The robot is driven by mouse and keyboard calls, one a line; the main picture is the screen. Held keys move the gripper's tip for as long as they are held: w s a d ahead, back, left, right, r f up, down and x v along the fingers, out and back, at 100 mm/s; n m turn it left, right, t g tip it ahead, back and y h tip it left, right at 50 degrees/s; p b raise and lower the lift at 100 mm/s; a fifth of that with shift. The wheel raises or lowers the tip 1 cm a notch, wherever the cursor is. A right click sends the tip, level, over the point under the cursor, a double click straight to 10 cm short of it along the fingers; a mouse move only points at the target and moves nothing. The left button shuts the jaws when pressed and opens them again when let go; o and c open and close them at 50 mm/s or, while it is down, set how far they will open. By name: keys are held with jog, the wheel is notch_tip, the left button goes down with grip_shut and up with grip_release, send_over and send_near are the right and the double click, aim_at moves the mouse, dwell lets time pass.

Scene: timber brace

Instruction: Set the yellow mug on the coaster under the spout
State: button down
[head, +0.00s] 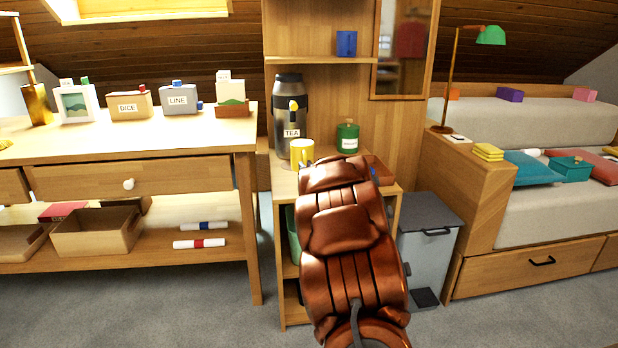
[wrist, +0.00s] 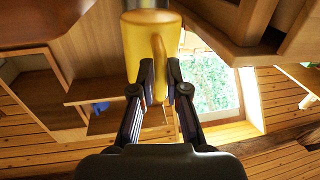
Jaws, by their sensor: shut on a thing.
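The yellow mug (head: 301,153) is in front of the dark and steel urn (head: 288,88) labelled TEA, below its yellow-tipped spout (head: 293,104). In the wrist view the mug (wrist: 137,45) is at the top centre, and my gripper (wrist: 155,72) is shut on its handle. In the head view my brown arm hides most of my gripper.
A green canister (head: 347,138) stands right of the mug, with a brown tray (head: 378,168) near it. A wooden shelf (head: 325,60) is above. A desk (head: 190,135) with labelled boxes is to the left, and a grey bin (head: 428,235) to the right.

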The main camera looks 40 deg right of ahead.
jog(key=w+d, duration=0.2)
jog(key=shift+d+f+b, duration=0.25)
jog(key=shift+d+b, duration=0.05)
jog(key=shift+b, duration=0.05)
jog(key=shift+w+d+r, duration=0.1)
jog(key=shift+w+d, duration=0.3)
jog(key=shift+d, duration=0.1)
notch_tip(320, 180, down, 4)
jog(key=b, duration=0.2)
jog(key=shift+d+r+b, duration=0.1)
jog(key=shift+b, duration=0.3)
jog(key=shift+r, duration=0.1)
jog(key=c, duration=1.2)
grip_release()
